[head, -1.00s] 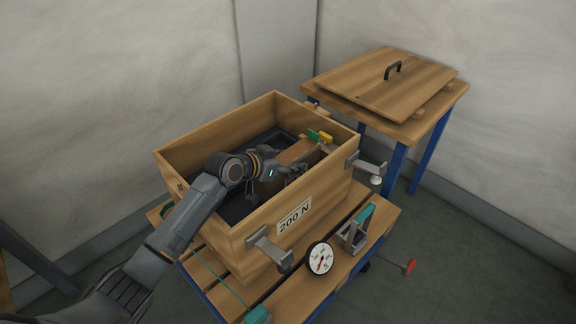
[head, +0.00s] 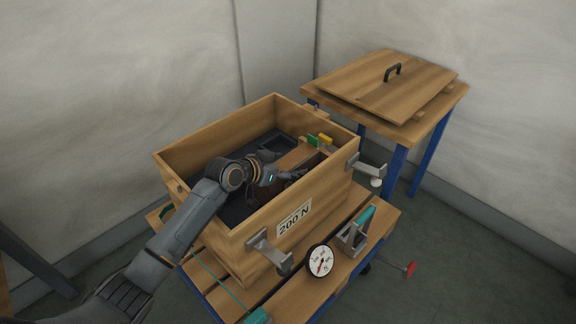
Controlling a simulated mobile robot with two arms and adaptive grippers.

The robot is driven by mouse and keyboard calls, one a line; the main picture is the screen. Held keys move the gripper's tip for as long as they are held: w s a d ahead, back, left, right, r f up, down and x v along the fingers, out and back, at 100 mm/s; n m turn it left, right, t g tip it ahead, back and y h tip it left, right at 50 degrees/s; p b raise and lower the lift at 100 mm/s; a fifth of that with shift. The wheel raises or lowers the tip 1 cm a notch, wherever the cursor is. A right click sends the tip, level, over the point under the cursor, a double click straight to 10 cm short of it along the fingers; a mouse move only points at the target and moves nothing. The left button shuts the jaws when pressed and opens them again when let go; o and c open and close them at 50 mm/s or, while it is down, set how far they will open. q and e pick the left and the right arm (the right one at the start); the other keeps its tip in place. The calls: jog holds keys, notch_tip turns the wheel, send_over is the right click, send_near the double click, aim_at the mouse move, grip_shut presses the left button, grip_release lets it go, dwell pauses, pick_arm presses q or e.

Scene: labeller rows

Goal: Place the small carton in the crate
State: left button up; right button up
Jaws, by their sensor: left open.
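The crate (head: 228,242) is an open wooden box with a "200 N" label on its front, standing on a slatted bench. A brown block that looks like the small carton (head: 299,152) is inside it, toward the right end, partly hidden by my gripper. My left gripper (head: 284,165) is inside the crate's opening, at the near left side of the brown block. Its fingers are spread apart and open. I cannot tell whether a finger touches the block. My right gripper is not in view.
Green and yellow pieces (head: 319,141) show at the crate's far right inside. Metal clamps (head: 268,250) sit at its front corners. A round dial (head: 320,260) and a teal-handled fixture (head: 355,235) stand in front. A wooden lid (head: 385,80) lies on the side table (head: 400,128).

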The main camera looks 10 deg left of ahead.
pick_arm(q)
jog(key=p+v, duration=0.1)
jog(key=v, duration=0.6)
jog(key=shift+s+a+r, duration=0.1)
jog(key=shift+s+r, duration=0.05)
jog(key=shift+s, duration=0.05)
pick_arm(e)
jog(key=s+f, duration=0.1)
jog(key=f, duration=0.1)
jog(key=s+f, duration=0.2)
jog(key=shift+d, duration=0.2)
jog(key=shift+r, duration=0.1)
